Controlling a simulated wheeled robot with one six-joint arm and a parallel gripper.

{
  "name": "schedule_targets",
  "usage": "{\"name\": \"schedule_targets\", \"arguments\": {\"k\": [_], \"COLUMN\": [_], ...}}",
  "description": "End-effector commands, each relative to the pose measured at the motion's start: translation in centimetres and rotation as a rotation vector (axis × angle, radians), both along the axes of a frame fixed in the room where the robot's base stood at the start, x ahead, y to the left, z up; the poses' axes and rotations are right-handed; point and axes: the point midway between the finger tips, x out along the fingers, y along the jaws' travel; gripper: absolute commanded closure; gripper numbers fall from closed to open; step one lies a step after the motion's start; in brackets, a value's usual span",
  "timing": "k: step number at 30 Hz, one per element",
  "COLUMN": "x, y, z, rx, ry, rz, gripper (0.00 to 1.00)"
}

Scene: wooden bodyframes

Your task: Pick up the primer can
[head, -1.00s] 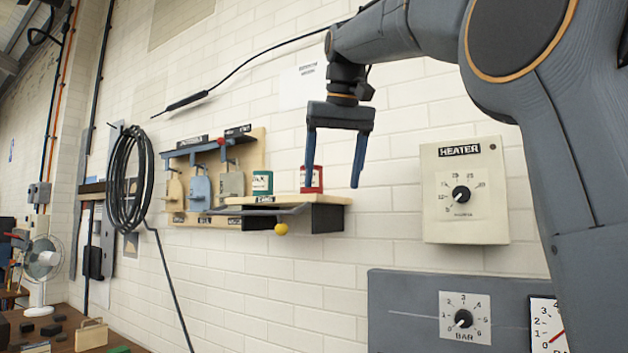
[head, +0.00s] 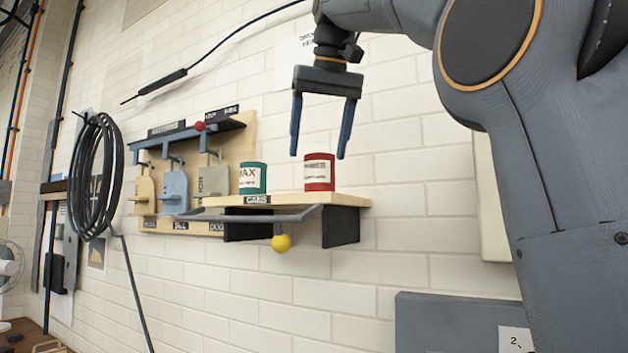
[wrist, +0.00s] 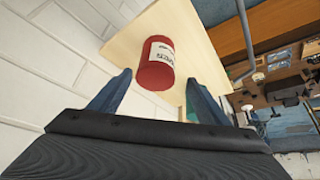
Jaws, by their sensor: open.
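A red can (head: 319,173) with a white label stands upright on the wooden shelf (head: 345,199) marked CANS; its label is too small to read surely. A green can (head: 252,178) beside it to the left reads WAX or MAX, so the red one seems to be the primer can. My gripper (head: 317,156) is open and empty, fingers pointing down, its tips at about the red can's top in the head view. In the wrist view the red can (wrist: 157,66) shows between the two blue fingers, beyond the tips. I cannot tell whether they touch it.
A grey bar (head: 235,217) with a yellow ball (head: 282,242) runs along the shelf front. The brick wall (head: 420,210) lies close behind; the shelf right of the red can is clear.

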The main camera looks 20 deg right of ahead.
Motion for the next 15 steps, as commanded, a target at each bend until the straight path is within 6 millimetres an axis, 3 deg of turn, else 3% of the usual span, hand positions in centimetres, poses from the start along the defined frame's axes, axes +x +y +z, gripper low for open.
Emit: {"name": "schedule_targets", "arguments": {"k": [15], "x": [2.1], "y": [-0.7], "z": [-3.9], "rx": [0.000], "ry": [0.004], "rz": [-0.006], "gripper": [0.30]}}
